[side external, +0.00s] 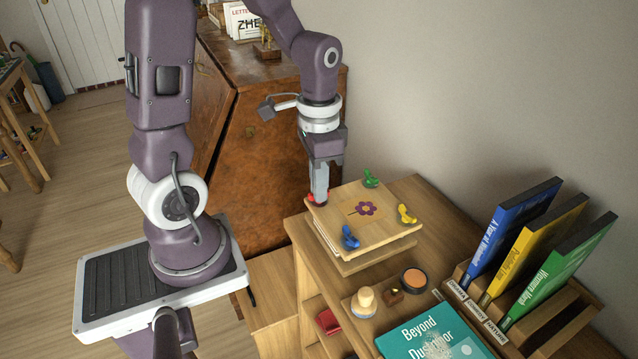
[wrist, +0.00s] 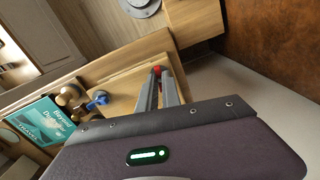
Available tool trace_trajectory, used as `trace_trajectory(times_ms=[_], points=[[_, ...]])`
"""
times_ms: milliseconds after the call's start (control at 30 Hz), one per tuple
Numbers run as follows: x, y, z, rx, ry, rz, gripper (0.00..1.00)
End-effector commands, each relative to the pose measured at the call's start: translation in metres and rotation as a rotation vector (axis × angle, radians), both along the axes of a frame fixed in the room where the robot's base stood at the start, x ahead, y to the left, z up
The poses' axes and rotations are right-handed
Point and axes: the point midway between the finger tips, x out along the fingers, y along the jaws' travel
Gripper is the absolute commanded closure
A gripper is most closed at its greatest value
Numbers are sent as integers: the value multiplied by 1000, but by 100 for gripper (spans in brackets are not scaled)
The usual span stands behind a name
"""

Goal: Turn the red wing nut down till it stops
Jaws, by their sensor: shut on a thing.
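My gripper (side external: 319,197) points down at that corner and is shut on the red wing nut, which is mostly hidden by the fingers. In the wrist view the red wing nut (wrist: 157,69) shows between the fingertips (wrist: 160,76). A blue wing nut (side external: 350,238), a yellow wing nut (side external: 406,214) and a green wing nut (side external: 371,178) sit at the other corners.
The press stands on a wooden shelf top (side external: 425,190). Blue, yellow and green cases (side external: 535,250) stand in a rack at right.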

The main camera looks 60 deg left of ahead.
Motion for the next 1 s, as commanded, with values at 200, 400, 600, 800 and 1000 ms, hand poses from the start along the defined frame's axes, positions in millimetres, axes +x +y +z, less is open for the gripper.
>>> trace_trajectory(times_ms=[200, 400, 600, 800, 1000], points=[[1, 0, 1, 0, -4, -13, 100], [1, 0, 1, 0, -4, -12, 100], [1, 0, 1, 0, -3, -11, 70], [0, 0, 0, 1, -2, -11, 70], [2, 1, 18, 3, -8, -11, 70]])
